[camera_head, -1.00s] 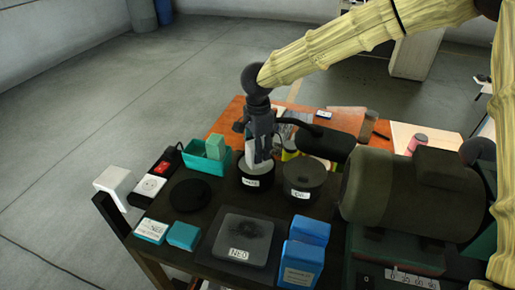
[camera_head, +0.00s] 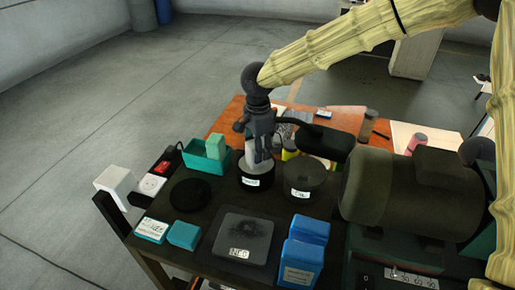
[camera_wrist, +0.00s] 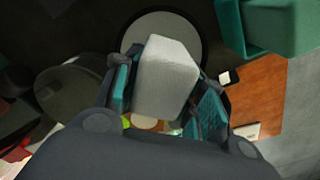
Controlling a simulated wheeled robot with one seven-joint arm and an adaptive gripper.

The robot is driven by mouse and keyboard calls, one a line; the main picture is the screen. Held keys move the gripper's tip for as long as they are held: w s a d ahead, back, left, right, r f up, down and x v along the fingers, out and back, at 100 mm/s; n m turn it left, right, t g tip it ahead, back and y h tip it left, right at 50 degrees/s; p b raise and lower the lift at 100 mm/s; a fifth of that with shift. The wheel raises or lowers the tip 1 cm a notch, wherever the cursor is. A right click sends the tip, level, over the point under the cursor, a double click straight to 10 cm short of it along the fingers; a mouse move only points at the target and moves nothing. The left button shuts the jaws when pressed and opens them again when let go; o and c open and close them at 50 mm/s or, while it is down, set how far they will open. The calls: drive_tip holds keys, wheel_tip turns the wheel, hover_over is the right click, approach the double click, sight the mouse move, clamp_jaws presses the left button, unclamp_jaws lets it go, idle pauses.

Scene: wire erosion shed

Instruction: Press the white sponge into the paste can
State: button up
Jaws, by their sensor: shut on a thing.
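My gripper (camera_head: 260,143) points down over the dark table and is shut on the white sponge (camera_head: 254,157). The sponge also fills the middle of the wrist view (camera_wrist: 166,78), between the two teal-padded fingers. The paste can (camera_head: 255,178) is a dark round can with a white label, directly below the gripper. The sponge's lower end overlaps the can's mouth in the head view. I cannot tell how deep it sits or whether it touches the paste.
A second labelled dark can (camera_head: 304,180) stands just right. A teal tray (camera_head: 193,157) with a green block (camera_head: 216,147) is at left. A black round disc (camera_head: 190,194), a scale (camera_head: 241,240), blue boxes (camera_head: 303,253) and a large motor (camera_head: 400,190) crowd the table.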

drive_tip(key=shift+r+p, duration=3.55)
drive_tip(key=shift+p, duration=0.35)
drive_tip(key=shift+f, duration=0.1)
